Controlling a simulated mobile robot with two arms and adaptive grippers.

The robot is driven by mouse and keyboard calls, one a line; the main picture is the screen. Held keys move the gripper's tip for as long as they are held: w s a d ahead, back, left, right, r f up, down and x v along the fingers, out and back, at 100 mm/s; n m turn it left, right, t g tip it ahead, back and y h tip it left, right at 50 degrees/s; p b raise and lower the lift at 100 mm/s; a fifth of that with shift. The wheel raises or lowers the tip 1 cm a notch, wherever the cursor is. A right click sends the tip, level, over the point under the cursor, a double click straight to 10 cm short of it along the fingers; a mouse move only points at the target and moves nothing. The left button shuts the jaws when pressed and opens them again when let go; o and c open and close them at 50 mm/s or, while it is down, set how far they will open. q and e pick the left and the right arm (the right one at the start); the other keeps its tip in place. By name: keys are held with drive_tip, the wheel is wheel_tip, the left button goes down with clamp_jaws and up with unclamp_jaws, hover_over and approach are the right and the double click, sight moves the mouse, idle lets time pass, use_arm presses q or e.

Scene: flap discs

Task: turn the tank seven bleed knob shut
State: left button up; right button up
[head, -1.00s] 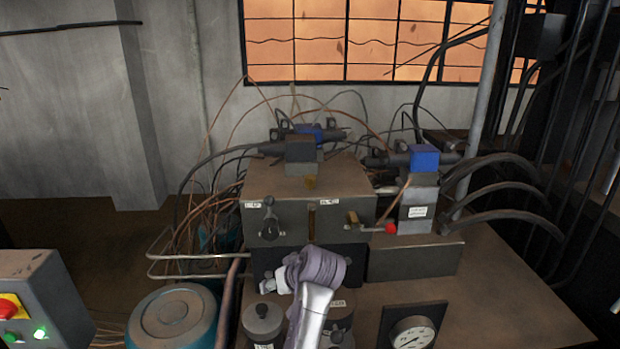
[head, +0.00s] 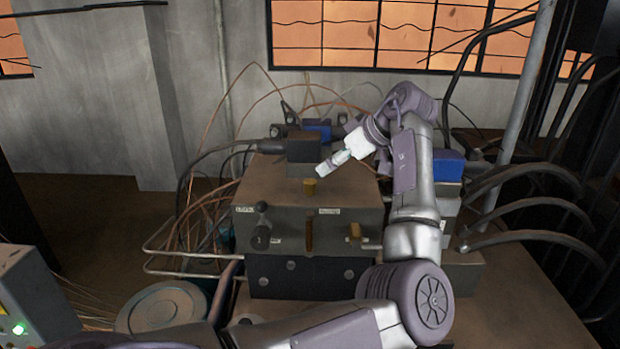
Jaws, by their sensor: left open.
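My left arm comes in from the bottom and bends up over the right side of a brown valve block. Its left gripper (head: 325,171) is open and points down and left above the block's top, with nothing seen between its fingers. On the front face are a black knob (head: 262,207) and a brass handle (head: 355,232). The labels are too small to read, so I cannot tell which knob is tank seven's bleed knob. My right gripper is out of view.
Black solenoid valves (head: 303,148) and thin copper lines crowd behind the block. Thick black hoses (head: 535,172) curve at the right. A round-lidded teal tank (head: 165,306) and a grey control box (head: 28,295) stand at lower left. The bench's right front is bare.

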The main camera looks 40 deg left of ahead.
sight(311, 181)
use_arm(q)
drive_tip(key=x, duration=0.2)
drive_tip(key=p+x, duration=0.1)
drive_tip(key=shift+w+a+f, duration=0.2)
drive_tip(key=shift+f, duration=0.2)
drive_tip(key=x, duration=0.3)
drive_tip(key=p+x, duration=0.1)
drive_tip(key=x, duration=0.2)
drive_tip(key=shift+w, duration=0.3)
drive_tip(key=shift+a+f, duration=0.15)
drive_tip(key=shift+f, duration=0.3)
drive_tip(key=shift+a, duration=0.1)
drive_tip(key=c, duration=0.5)
clamp_jaws()
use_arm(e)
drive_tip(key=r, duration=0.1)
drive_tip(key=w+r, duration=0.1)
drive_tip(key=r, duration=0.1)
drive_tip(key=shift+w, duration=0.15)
